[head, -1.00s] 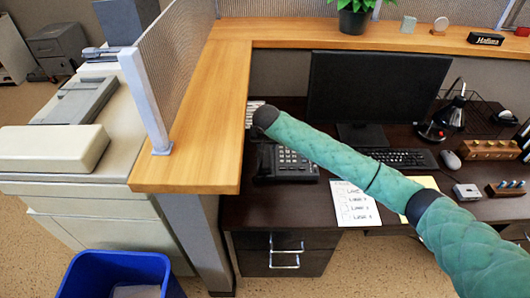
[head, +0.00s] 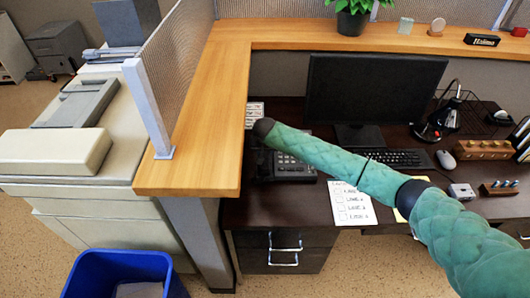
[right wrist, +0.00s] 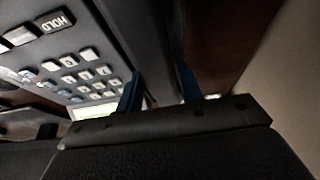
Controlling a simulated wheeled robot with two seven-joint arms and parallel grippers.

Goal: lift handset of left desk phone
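The desk phone (head: 292,168) is dark with light keys and sits on the dark desk beside the wooden partition. In the head view my right arm's end covers its left part, so the handset is mostly hidden there. In the right wrist view the phone keypad (right wrist: 85,72) fills the left, and the dark handset (right wrist: 150,45) runs down beside it. My right gripper (right wrist: 158,74) has its two blue fingers apart, one on each side of the handset. I cannot tell whether they touch it. The handset looks down on the phone. My left gripper is not in view.
A monitor (head: 373,90), keyboard (head: 395,159) and paper list (head: 351,204) are right of the phone. The wooden ledge (head: 203,140) rises close on the left. The desk front below the phone is clear.

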